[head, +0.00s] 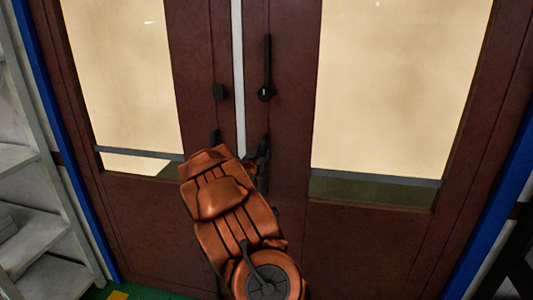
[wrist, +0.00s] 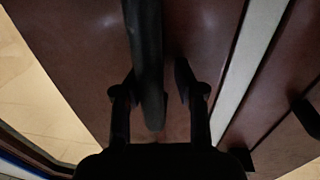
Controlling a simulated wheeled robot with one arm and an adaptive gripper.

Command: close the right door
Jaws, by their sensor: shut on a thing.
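The right door (head: 292,232) is dark red-brown with a large pale glass pane. The left door (head: 135,222) is the same colour, and a pale vertical strip (head: 239,70) runs between their inner edges. I cannot tell if the strip is an open gap. A black upright bar (head: 267,65) is on the right door near that edge. My gripper (head: 262,160) is low at the right door's inner edge, partly hidden by my orange arm. In the wrist view my gripper (wrist: 155,95) is shut on a dark handle bar (wrist: 148,50), its fingers on either side.
Black fittings (head: 219,92) are on the left door near its inner edge. Grey shelving (head: 40,235) stands at the far left. A blue frame post (head: 500,205) borders the doors at the right.

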